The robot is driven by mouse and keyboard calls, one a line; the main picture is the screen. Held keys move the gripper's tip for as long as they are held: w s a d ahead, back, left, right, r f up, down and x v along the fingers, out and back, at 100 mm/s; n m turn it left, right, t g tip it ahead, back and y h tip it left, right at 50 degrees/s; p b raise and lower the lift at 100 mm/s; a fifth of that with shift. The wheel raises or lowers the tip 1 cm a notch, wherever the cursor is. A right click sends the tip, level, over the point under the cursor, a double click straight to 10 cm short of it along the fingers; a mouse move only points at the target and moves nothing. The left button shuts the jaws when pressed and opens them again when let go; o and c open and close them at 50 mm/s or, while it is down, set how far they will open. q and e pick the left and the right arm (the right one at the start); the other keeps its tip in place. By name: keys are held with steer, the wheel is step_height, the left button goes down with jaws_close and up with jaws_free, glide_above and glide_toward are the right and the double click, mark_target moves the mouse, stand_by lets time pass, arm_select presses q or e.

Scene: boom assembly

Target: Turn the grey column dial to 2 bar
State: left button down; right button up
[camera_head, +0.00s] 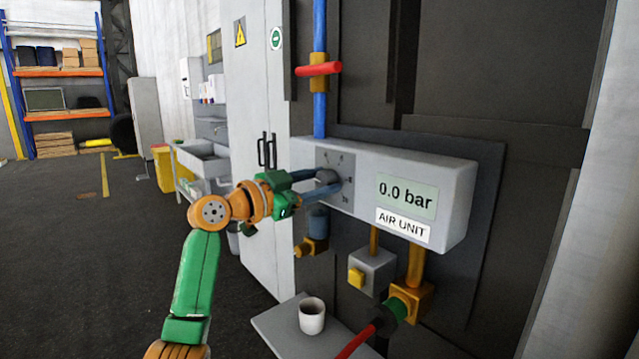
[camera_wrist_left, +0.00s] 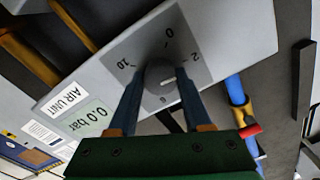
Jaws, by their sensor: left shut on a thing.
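The grey column dial (camera_head: 327,176) sits on a darker square scale plate at the left of the front of the white air unit (camera_head: 455,190). In the left wrist view the dial (camera_wrist_left: 160,74) shows with scale numbers 0, 2, 6 and 10 around it. The display (camera_head: 407,194) reads 0.0 bar. My left gripper (camera_head: 328,186) is at the dial, its two blue fingers on either side of it and shut on it. The fingers hide part of the dial's rim and scale. My right gripper is not in view.
A blue pipe with a red lever (camera_head: 318,69) rises above the unit. Below are a yellow button box (camera_head: 372,272), a red hose with a green fitting (camera_head: 393,311) and a white cup (camera_head: 312,316) on a small shelf. Open floor lies to the left.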

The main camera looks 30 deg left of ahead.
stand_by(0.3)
arm_select(q)
steer(key=shift+c, duration=1.7)
jaws_free()
steer(key=shift+s+a+f+b, duration=0.2)
steer(key=shift+s+a+b, duration=0.05)
steer(key=shift+s+b, duration=0.4)
steer(key=shift+s+a+f+b, duration=0.2)
steer(key=shift+s+b, duration=0.35)
steer(key=shift+s, duration=0.05)
steer(key=v, duration=0.1)
steer(key=b+v, duration=0.1)
steer(key=v, duration=0.2)
steer(key=shift+s+r, duration=0.2)
steer(key=shift+r, duration=0.2)
